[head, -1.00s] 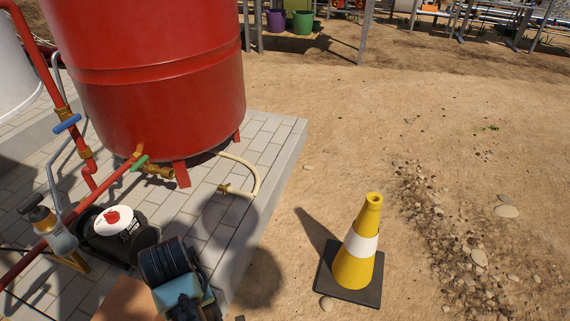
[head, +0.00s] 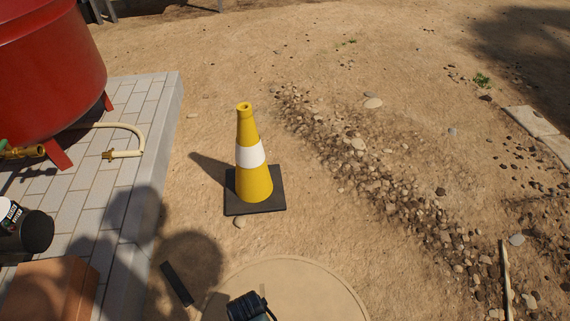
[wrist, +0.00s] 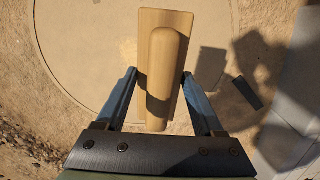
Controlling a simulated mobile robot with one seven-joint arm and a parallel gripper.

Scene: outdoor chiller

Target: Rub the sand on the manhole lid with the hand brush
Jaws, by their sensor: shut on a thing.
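The wooden hand brush (wrist: 167,50) is held between the two blue fingers of my gripper (wrist: 160,76) in the wrist view, its rounded grip facing the camera. Its bristles are hidden. The round manhole lid (head: 300,283) lies flat in the ground at the bottom of the head view, partly cut off. It is sandy tan, and its rim also shows behind the brush in the wrist view (wrist: 85,45). I cannot tell loose sand from the lid's surface, or whether the brush touches it. In the head view, the brush and fingers are hidden; a dark part of my arm shows over the lid.
A yellow and white cone (head: 252,170) stands beyond the lid. A dark bar (head: 177,284) lies to the lid's left, near a paved step (head: 140,190) with a red tank (head: 50,70). Loose stones (head: 375,170) lie to the right. Bare ground surrounds the lid.

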